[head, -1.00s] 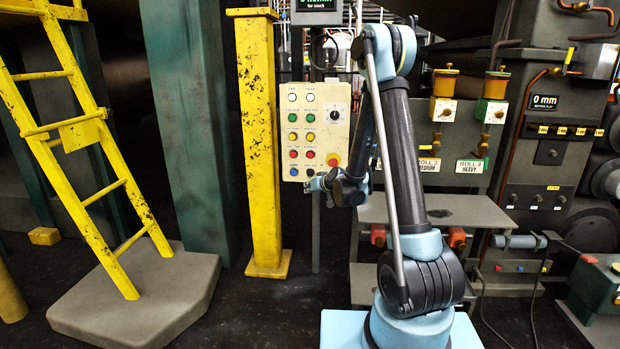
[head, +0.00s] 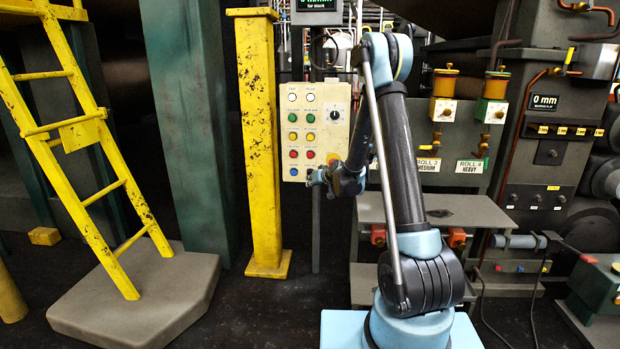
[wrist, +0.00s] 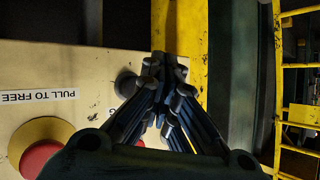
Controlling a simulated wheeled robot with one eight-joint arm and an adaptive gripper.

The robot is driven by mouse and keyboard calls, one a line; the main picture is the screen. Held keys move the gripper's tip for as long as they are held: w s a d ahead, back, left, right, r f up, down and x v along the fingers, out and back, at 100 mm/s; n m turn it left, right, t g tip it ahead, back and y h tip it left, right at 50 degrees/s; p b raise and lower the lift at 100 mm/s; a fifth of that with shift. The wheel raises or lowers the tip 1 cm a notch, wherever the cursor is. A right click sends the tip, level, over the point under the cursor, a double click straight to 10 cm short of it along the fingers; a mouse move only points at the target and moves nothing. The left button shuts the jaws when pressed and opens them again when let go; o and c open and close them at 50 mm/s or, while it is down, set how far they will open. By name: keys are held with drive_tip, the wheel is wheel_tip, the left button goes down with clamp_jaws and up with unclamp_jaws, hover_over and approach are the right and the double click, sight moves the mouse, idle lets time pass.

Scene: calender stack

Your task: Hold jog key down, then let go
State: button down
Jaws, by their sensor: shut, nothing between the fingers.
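The pale control panel (head: 300,108) stands left of my arm in the head view, with rows of coloured buttons. Its bottom row shows a blue button (head: 293,171); the place to its right is covered by my gripper (head: 314,177). In the wrist view my gripper (wrist: 165,68) is shut and empty, its fingertips together over the panel. A dark round button (wrist: 126,84) sits just left of the fingertips. I cannot read which key is the jog key, nor tell whether the fingertips touch anything.
A red mushroom button on a yellow ring (wrist: 42,140) is close by on the panel, beside a "PULL TO FREE" label (wrist: 40,97). A scuffed yellow post (head: 262,140) stands just left of the panel. A yellow ladder (head: 85,140) is farther left.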

sight(310, 173)
drive_tip(key=shift+w, duration=0.9)
drive_tip(key=shift+w, duration=0.15)
idle(0.8)
drive_tip(key=shift+w, duration=0.25)
